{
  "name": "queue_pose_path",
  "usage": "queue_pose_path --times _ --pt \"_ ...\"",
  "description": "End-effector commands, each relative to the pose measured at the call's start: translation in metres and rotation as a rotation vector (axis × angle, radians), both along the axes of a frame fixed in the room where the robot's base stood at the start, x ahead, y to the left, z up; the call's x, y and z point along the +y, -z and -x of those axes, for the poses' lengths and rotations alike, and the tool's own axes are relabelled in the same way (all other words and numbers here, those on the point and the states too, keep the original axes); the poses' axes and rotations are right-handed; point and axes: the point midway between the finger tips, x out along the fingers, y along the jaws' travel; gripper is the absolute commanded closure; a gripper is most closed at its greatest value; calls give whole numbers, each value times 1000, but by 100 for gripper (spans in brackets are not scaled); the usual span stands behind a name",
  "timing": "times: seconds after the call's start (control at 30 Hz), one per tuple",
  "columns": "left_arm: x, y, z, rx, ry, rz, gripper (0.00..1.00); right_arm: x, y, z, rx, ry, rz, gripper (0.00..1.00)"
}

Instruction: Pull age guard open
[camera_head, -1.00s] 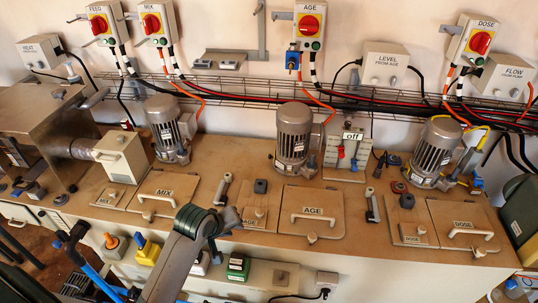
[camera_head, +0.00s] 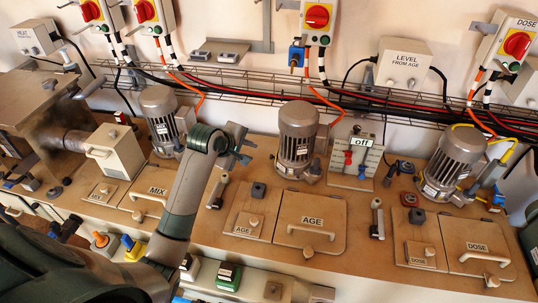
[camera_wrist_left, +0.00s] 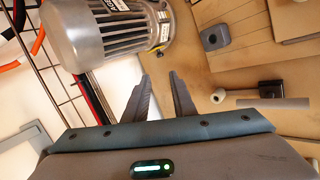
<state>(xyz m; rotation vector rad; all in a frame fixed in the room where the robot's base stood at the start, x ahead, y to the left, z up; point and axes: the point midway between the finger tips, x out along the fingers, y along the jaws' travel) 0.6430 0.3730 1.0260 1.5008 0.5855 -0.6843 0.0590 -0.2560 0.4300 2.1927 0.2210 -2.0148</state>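In the head view, the large square lid labelled AGE (camera_head: 332,208) lies flat on the brown bench top, with a pale bar handle (camera_head: 311,231) near its front. A smaller AGE lid with a round knob (camera_head: 253,222) lies just left of it. Which part is the age guard is not marked. My left gripper (camera_head: 244,150) is raised left of the AGE motor (camera_head: 297,140), above and behind the lids, apart from both. In the left wrist view its two fingers (camera_wrist_left: 159,78) stand apart with nothing between them. My right gripper is not in view.
A grey lever (camera_head: 217,191) and dark block (camera_head: 258,190) stand behind the smaller AGE lid. A switch stand marked off (camera_head: 355,157) is right of the motor. A wire cable tray (camera_head: 265,88) runs along the wall. In the wrist view, the motor (camera_wrist_left: 110,35) is close to the fingers.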

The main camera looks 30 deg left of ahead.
Motion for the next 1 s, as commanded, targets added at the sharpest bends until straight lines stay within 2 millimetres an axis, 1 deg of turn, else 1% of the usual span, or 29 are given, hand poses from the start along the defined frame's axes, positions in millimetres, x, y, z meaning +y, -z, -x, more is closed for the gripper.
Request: queue_pose_path --times 0.07,0.17,0.37,0.43,0.53,1.0 --pt "0 0 0 0 1 -1 76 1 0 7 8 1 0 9" --pt "0 1 -1 1 1 -1 76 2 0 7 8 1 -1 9" --pt "0 8 -8 2 0 0 76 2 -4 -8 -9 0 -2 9" --pt "-1 12 -12 3 0 0 76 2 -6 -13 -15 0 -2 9" --pt "-2 22 -20 4 1 -1 76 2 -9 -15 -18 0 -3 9" --pt "-5 69 -67 2 1 0 76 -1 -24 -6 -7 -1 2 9"
